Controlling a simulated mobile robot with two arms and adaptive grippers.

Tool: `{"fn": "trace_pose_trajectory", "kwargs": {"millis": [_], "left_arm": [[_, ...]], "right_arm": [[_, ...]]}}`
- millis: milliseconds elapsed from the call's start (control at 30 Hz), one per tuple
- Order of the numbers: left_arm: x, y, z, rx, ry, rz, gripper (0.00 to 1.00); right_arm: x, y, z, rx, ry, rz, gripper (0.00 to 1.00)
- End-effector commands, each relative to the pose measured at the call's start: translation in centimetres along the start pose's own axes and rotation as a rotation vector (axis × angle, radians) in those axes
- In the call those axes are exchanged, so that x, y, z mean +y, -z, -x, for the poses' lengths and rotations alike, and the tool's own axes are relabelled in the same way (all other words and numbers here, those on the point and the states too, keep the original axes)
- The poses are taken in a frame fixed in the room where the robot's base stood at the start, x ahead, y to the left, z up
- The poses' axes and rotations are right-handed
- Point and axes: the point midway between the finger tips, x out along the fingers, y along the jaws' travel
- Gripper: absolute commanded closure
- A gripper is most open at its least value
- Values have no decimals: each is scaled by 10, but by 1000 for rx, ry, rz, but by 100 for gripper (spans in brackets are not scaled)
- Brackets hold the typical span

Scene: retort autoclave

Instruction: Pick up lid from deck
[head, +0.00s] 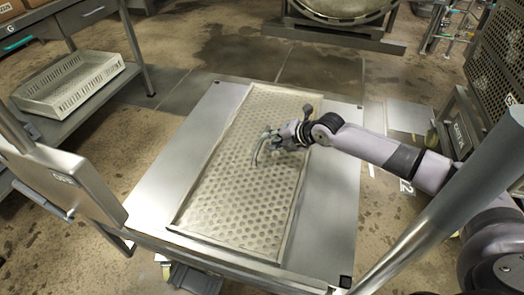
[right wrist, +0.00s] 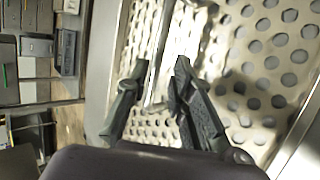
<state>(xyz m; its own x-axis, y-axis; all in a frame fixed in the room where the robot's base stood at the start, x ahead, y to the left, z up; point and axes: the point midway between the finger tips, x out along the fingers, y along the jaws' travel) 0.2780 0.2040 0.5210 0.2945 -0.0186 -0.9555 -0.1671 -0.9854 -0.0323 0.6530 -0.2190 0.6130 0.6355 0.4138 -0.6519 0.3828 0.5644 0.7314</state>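The lid appears to be the large perforated metal panel (head: 235,200) with a raised rim, lying flat on the steel deck (head: 335,200) of a cart. My right gripper (head: 262,152) is low over the panel's upper middle, its arm coming in from the right. In the right wrist view its two dark fingers (right wrist: 163,63) are apart. A thin bright metal bar (right wrist: 155,75) shows between them, with perforated surface (right wrist: 265,75) on both sides. I cannot tell whether either finger touches the bar. My left gripper is not in view.
A white crate (head: 70,84) sits on a grey side table at the upper left. A grey metal panel (head: 62,185) stands at the cart's left. A perforated cabinet (head: 500,50) stands at the right. Smooth deck margins beside the lid are clear.

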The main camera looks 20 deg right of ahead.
Motion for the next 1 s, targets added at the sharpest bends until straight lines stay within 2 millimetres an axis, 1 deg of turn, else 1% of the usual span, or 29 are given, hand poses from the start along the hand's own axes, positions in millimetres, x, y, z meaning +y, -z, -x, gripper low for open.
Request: {"fn": "trace_pose_trajectory", "kwargs": {"millis": [133, 233, 400, 500, 767, 1000], "left_arm": [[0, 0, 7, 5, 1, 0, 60], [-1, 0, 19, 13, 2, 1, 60], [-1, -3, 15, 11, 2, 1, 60], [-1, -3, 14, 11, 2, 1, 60], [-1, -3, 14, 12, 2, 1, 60], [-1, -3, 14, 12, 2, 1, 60]], "right_arm": [[1, -1, -8, -1, -1, 0, 78], [2, -3, -21, 0, -1, -1, 78], [2, -5, -46, 1, 0, -1, 78], [3, -6, -53, -1, 1, 0, 78], [3, -6, -54, -1, 0, 0, 78], [3, -6, -54, -1, 0, 0, 94]]}}
